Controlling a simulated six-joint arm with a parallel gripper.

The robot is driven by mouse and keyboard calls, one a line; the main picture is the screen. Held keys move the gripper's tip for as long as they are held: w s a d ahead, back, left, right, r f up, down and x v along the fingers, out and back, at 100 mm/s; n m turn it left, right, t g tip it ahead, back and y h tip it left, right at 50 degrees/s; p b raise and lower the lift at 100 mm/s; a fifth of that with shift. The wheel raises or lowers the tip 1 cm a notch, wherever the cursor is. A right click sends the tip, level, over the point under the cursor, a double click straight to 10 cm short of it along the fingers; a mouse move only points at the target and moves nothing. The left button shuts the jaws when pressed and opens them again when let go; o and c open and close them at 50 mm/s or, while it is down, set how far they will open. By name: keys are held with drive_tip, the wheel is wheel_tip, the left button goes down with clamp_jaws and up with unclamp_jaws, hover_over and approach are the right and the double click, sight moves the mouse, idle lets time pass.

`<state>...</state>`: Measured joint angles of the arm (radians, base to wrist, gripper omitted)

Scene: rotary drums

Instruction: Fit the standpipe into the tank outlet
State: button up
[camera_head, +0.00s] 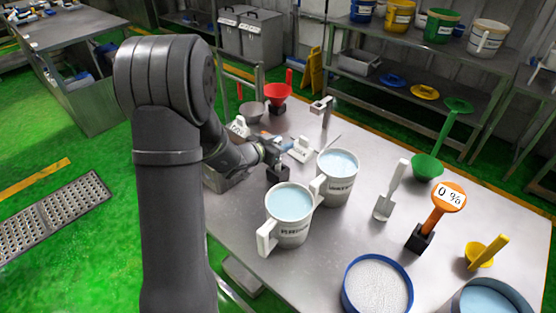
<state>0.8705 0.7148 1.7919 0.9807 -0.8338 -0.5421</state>
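My gripper (277,153) is over the back left part of the steel table. It is small in this view, and I cannot tell whether its fingers are open or shut. A dark block (278,175) is just below it; I cannot tell whether they touch. A grey metal box or basin (222,181) is at the table's left edge, partly hidden behind my arm. I cannot make out a standpipe or a tank outlet for certain.
Two white jugs of pale blue liquid (289,207) (339,172) stand close in front of my gripper. A metal tap (323,108), a red funnel (277,93), a white scoop (390,190), an orange dial tool (438,210) and a blue-rimmed sieve (377,287) are on the table (335,235).

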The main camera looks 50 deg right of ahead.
drive_tip(key=shift+d+f, duration=0.1)
drive_tip(key=shift+d, duration=0.2)
clamp_jaws()
